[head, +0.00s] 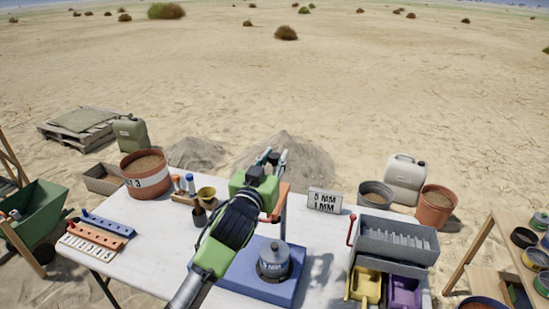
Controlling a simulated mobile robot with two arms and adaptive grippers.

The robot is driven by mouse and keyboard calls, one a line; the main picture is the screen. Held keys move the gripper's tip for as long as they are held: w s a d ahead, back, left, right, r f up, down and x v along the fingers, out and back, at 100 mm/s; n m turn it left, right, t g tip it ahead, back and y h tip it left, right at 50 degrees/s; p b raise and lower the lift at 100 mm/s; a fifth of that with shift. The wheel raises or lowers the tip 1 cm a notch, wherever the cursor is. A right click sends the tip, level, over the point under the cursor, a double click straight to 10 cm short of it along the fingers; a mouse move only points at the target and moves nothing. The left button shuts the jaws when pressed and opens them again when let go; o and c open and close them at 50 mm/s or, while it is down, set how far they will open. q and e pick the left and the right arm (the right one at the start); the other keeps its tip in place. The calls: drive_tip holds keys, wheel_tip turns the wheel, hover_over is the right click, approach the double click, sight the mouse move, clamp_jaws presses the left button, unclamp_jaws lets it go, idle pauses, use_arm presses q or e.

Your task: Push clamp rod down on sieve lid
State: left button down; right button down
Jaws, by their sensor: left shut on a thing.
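The sieve stack with its grey lid (274,250) stands upright on a blue base (232,278) at the front middle of the white table. An orange-red clamp frame (283,203) rises behind it. My left gripper (268,157), green and black, is above and behind the lid, at the top of this frame. Its fingers point away from me and are shut on what seems to be the clamp rod, which the gripper and wrist mostly hide. I cannot tell whether the rod touches the lid. My right gripper is not in view.
A "5 MM 1 MM" sign (325,201) stands behind to the right. A sand-filled pot (146,177) and peg racks (105,226) are at the left.

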use_arm(q)
wheel_tip(320, 180, down, 12)
drive_tip(key=b, duration=0.7)
drive_tip(key=c, duration=1.7)
unclamp_jaws()
drive_tip(key=shift+r, duration=0.1)
drive_tip(key=v, duration=1.2)
